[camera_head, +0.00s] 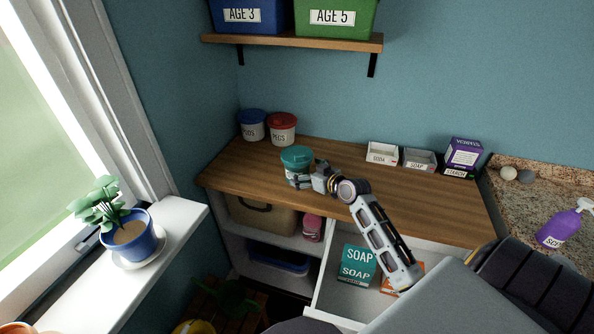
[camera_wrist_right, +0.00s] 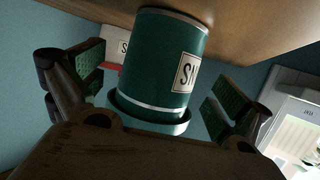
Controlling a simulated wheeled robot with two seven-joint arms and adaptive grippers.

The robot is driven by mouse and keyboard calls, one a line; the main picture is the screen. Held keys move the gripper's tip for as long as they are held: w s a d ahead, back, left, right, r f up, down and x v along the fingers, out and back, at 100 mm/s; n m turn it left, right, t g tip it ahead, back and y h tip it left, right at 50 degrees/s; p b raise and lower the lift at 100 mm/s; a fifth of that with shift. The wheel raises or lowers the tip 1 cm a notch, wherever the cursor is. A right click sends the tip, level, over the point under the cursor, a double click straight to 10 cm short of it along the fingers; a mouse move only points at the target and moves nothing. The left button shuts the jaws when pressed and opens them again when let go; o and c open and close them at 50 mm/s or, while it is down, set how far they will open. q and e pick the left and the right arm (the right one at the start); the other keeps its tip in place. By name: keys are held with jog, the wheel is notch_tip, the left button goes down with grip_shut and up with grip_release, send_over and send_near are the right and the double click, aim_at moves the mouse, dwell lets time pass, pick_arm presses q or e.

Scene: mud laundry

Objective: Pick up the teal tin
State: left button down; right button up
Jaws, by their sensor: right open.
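The teal tin (camera_head: 297,157) stands upright on the wooden counter (camera_head: 400,202), with a teal lid and a white label partly hidden by my gripper. My right gripper (camera_head: 310,181) is at the tin's near right side. In the right wrist view, which is turned upside down, the tin (camera_wrist_right: 152,60) sits between the two spread green-padded fingers of the right gripper (camera_wrist_right: 160,92). Gaps show between the tin and the pads, so the jaws are open around it. My left gripper is not in view.
Blue-lidded (camera_head: 251,126) and red-lidded (camera_head: 283,130) tubs stand behind the tin at left. Small white boxes (camera_head: 382,154) and a purple box (camera_head: 463,153) are along the wall. An open drawer holds a teal soap box (camera_head: 357,264). The middle counter is clear.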

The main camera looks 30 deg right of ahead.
jog(key=shift+x, duration=0.95)
jog(key=shift+p+x, duration=0.35)
jog(key=shift+x, duration=0.6)
jog(key=shift+w+a, duration=0.1)
jog(key=shift+w, duration=0.25)
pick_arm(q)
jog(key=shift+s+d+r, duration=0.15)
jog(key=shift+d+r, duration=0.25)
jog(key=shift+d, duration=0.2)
pick_arm(e)
jog(key=c, duration=1.1)
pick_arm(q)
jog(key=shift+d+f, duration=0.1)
pick_arm(e)
jog(key=shift+w+r, duration=0.1)
jog(key=shift+r, duration=4.9)
